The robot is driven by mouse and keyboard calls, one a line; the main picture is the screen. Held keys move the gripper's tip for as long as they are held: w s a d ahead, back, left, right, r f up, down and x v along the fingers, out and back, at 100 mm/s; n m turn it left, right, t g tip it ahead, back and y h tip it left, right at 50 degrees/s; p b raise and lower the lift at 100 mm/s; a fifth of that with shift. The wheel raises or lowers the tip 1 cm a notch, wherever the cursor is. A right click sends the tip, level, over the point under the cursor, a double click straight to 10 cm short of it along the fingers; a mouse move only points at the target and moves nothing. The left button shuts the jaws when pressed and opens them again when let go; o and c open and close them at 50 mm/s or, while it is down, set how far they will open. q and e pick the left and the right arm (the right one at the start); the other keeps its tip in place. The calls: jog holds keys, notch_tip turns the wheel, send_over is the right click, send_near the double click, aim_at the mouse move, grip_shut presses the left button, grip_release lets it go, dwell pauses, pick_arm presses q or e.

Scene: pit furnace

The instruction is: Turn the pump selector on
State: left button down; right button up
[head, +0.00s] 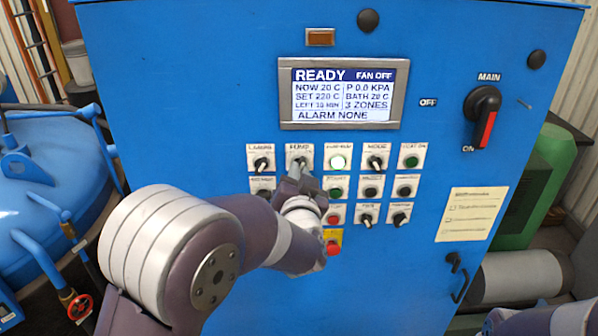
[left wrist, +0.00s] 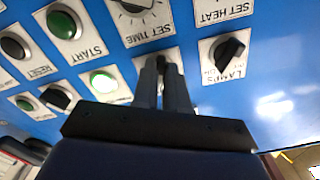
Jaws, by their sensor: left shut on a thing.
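The pump selector is a small black knob on a white plate (head: 300,149) labelled PUMP, in the top row of the blue panel, second from the left. My left gripper (head: 298,170) reaches up to it from below and is shut on its knob. In the left wrist view the two grey fingers (left wrist: 165,82) stand close together on the knob, which is mostly hidden between them. The plate is largely covered, so the knob's angle is hard to read. My right gripper is not in view; only part of my right arm shows at the lower right.
The LAMPS selector (head: 262,163) sits close to the left of the pump selector, and a lit button (head: 338,161) to its right. A display (head: 343,93) reads READY. The MAIN switch (head: 483,112) is at the upper right.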

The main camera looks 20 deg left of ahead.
pick_arm(q)
jog(key=shift+r+m, duration=0.4)
jog(key=shift+r, duration=0.05)
jog(key=c, duration=1.2)
grip_release()
jog(key=shift+f, duration=0.1)
jog(key=shift+o, duration=0.2)
jog(key=shift+f, duration=0.1)
jog(key=shift+f, duration=0.1)
jog(key=b+v, duration=0.4)
jog(key=v, duration=0.8)
jog(key=shift+s, duration=0.35)
jog(key=shift+d, duration=0.15)
